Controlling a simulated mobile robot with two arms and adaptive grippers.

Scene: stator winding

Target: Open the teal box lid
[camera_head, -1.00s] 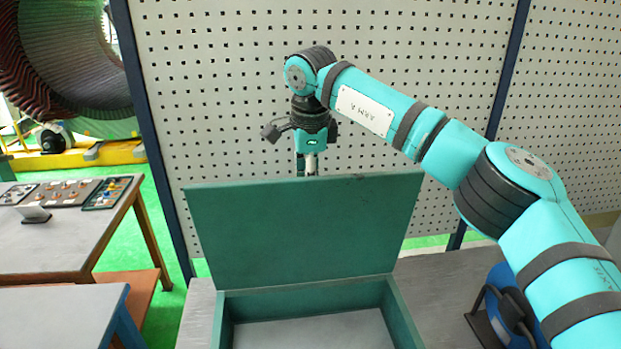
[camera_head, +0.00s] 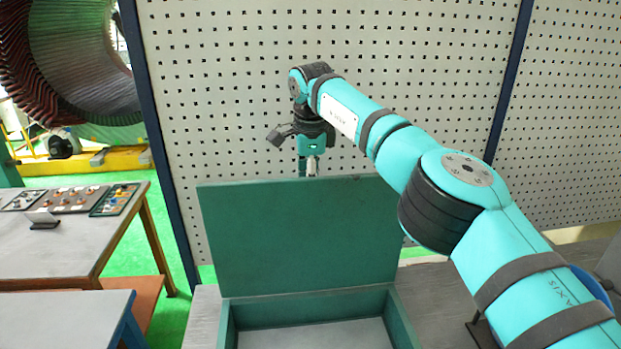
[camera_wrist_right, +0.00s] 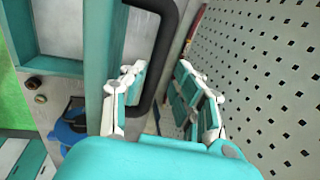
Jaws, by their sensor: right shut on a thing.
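The teal box (camera_head: 228,325) stands on the grey bench with its lid (camera_head: 290,240) raised to about upright. The box interior looks empty where visible; its near part is cut off by the frame. My right gripper (camera_head: 309,168) reaches down behind the lid's top edge, its fingertips mostly hidden in the head view. In the right wrist view the lid (camera_wrist_right: 102,50) shows edge-on with a black handle (camera_wrist_right: 160,65) on its outer side. My right gripper (camera_wrist_right: 165,100) has its fingers on either side of this handle and is shut on it. My left gripper is not in view.
A perforated panel wall (camera_head: 420,70) stands close behind the lid and my right gripper. A table (camera_head: 60,245) with small trays of parts is at the left. A blue object (camera_wrist_right: 68,130) lies on the bench beside the box, mostly hidden behind my arm in the head view.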

